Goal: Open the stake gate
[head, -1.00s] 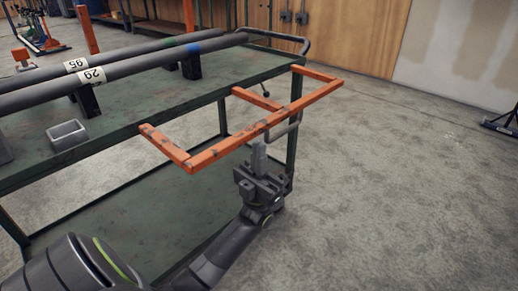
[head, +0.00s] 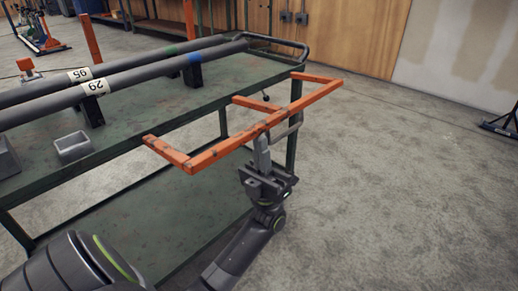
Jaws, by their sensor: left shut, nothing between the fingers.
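The stake gate, an orange scuffed bar frame (head: 215,153), juts out from the near side of the green cart, roughly level with its top. A grey handle loop (head: 290,131) hangs under its outer bar. My left gripper (head: 262,146) is right under the outer bar, just left of the handle, with its fingers pointing up and shut. Whether the fingertips touch the bar I cannot tell. My right gripper does not show.
The green cart (head: 150,110) carries two long grey pipes (head: 130,76) with number labels and a small grey open box (head: 73,146). A small dark knob (head: 265,97) sits near the cart's edge.

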